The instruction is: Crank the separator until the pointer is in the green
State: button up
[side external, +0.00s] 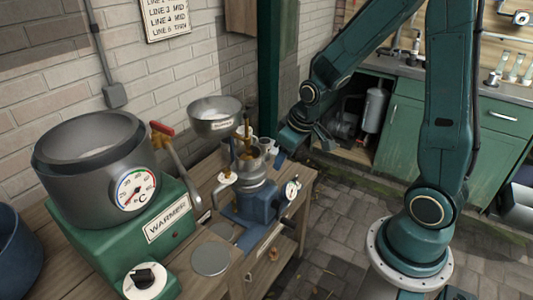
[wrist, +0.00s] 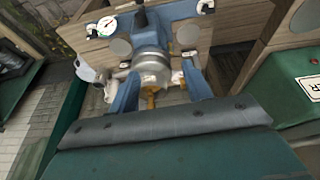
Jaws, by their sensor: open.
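The separator (side external: 257,203) is a blue machine on the wooden bench, with metal bowls and spouts on top. Its small white gauge (side external: 291,190) faces right. In the wrist view the gauge (wrist: 104,27) shows a green patch, but where its pointer stands is too small to tell. My gripper (side external: 282,154) is just right of the separator's top. In the wrist view its blue fingers (wrist: 160,88) are spread apart, with the separator's metal bowl (wrist: 152,66) showing between and beyond them. I see no contact for certain. The crank cannot be made out clearly.
The green warmer (side external: 168,222) carries a big grey pot (side external: 97,153) with a temperature dial. A red-handled lever (side external: 163,129) stands between it and the separator. A metal bowl (side external: 216,115) is behind, near the wall. Paved floor is open right of the bench.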

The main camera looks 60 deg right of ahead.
send_over(291, 222)
jog(key=w+a, duration=0.1)
notch_tip(291, 222, down, 12)
jog(key=shift+g, duration=0.6)
jog(key=s+f, duration=0.1)
jog(key=f, duration=0.6)
jog(key=s+d+f, duration=0.1)
jog(key=f, duration=0.2)
jog(key=shift+s+d+f, duration=0.1)
jog(key=shift+s+f, duration=0.25)
jog(key=shift+f, duration=0.05)
jog(key=shift+f, duration=0.25)
jog(key=shift+x, duration=3.85)
jog(key=shift+w+f, duration=0.1)
jog(key=shift+f, duration=0.25)
jog(key=c, duration=1)
